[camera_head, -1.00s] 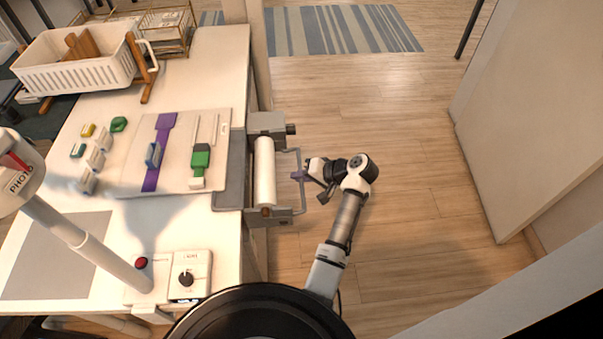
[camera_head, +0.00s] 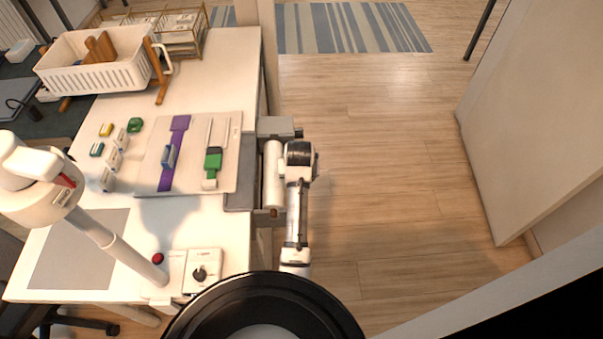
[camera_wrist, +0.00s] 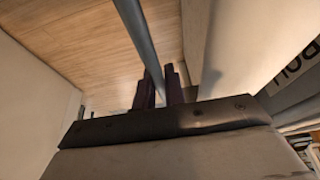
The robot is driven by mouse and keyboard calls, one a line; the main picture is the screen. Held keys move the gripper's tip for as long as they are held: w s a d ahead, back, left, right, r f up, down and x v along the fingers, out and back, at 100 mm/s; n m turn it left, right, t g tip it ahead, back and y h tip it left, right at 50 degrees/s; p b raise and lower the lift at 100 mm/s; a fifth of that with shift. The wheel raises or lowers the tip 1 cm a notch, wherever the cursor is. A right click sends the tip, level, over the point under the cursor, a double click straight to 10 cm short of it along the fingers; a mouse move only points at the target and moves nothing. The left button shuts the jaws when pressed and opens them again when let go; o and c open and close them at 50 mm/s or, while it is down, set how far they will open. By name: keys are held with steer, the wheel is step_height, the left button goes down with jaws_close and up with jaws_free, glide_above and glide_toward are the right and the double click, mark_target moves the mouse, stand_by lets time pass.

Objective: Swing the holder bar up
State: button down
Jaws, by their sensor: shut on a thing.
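The holder bar (camera_wrist: 137,28) is a grey rod that runs down the middle of the wrist view. My gripper (camera_wrist: 160,82) has dark purple fingers, one on each side of the rod, and is shut on it. The white paper roll (camera_wrist: 232,50) lies just right of the bar in the wrist view. In the head view the roll (camera_head: 272,172) sits in its holder at the table's right edge. My arm covers the bar and my gripper there, so the bar's tilt cannot be read from above.
The white table (camera_head: 215,75) carries a board (camera_head: 228,160) with purple and green pieces beside the roll. A white basket (camera_head: 95,78) stands at the back left. A lamp-like post (camera_head: 100,232) and a control box (camera_head: 203,265) are in front. The floor on the right is clear.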

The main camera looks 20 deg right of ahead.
steer(key=shift+w+a+g+h, duration=0.1)
steer(key=shift+a+g+h, duration=0.25)
steer(key=shift+h, duration=0.45)
steer(key=shift+a, duration=0.1)
steer(key=c, duration=1.5)
jaws_free()
steer(key=shift+r, duration=0.1)
steer(key=b+v, duration=0.1)
steer(key=v, duration=1.2)
steer(key=shift+s+a+r+b, duration=0.15)
steer(key=shift+s+r+b, duration=0.05)
steer(key=shift+r+b, duration=0.15)
